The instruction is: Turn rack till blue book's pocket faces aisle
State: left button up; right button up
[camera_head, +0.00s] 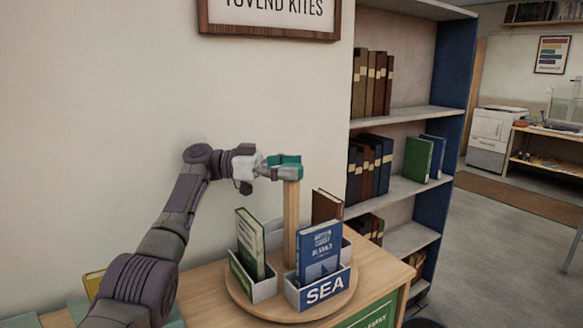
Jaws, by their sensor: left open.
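The round wooden rack (243,300) stands on a wooden cabinet top, with an upright wooden post (291,222) at its centre. The blue book (319,250) stands in a pocket labelled SEA (325,288), which faces the front, slightly right. A green book (250,243) is in the left pocket, and a brown book (327,207) is at the back right. My right gripper is not in view.
A bookshelf (455,85) with several books stands right behind the cabinet (215,313). A framed sign (270,20) hangs on the wall above. Open grey floor (490,245) lies to the right, with a printer (492,135) at the back.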

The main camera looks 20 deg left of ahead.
pick_arm(q)
notch_tip(320, 180, up, 10)
dwell(0.5)
